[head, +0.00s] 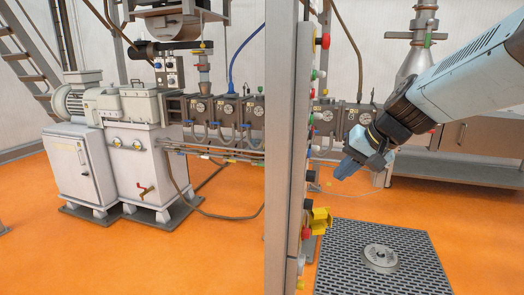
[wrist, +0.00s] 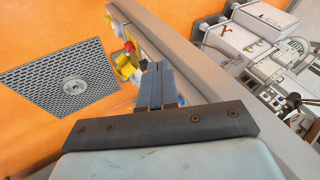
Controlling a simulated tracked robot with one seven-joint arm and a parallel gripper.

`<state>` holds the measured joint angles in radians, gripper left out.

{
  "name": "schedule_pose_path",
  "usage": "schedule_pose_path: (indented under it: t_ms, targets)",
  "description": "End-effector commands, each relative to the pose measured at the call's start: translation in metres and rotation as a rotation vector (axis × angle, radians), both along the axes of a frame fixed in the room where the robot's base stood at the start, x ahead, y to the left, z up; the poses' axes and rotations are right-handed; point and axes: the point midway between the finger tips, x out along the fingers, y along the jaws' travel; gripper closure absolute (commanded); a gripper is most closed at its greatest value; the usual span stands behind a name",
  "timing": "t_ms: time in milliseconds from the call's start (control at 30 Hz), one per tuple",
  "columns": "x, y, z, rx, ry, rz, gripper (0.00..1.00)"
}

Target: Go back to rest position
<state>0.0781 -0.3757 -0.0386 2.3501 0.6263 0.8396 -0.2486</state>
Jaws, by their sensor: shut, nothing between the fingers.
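My gripper (head: 347,168) is at the right in the head view, at the end of my light blue arm coming in from the upper right. Its fingers point down and to the left, in front of the twin-screw machine (head: 245,113) and right of the grey post (head: 283,150). In the wrist view my gripper (wrist: 157,68) has its two fingers together with nothing between them. It is apart from the post's buttons, though the exact gap cannot be told.
The post carries several coloured buttons and a yellow guarded switch (head: 320,221). A dark grating (head: 340,265) with a round metal flange (head: 380,257) lies on the orange floor. A metal bench (head: 470,150) stands behind my arm. Stairs (head: 22,60) are at the far left.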

Motion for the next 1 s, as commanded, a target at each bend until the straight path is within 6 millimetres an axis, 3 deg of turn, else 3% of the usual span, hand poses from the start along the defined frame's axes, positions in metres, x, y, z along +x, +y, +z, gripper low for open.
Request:
schedule_pose_path:
  t_ms: [100,300,500,700,1000]
  targets:
    - [-0.036,-0.004,0.002,-0.107,-0.012,0.040,1.00]
    - [-0.088,-0.020,0.000,-0.298,-0.036,0.080,1.00]
    - [-0.122,-0.037,-0.001,-0.448,-0.063,0.089,1.00]
    - [-0.134,-0.045,-0.002,-0.510,-0.074,0.088,1.00]
    - [-0.134,-0.046,-0.002,-0.512,-0.075,0.087,1.00]
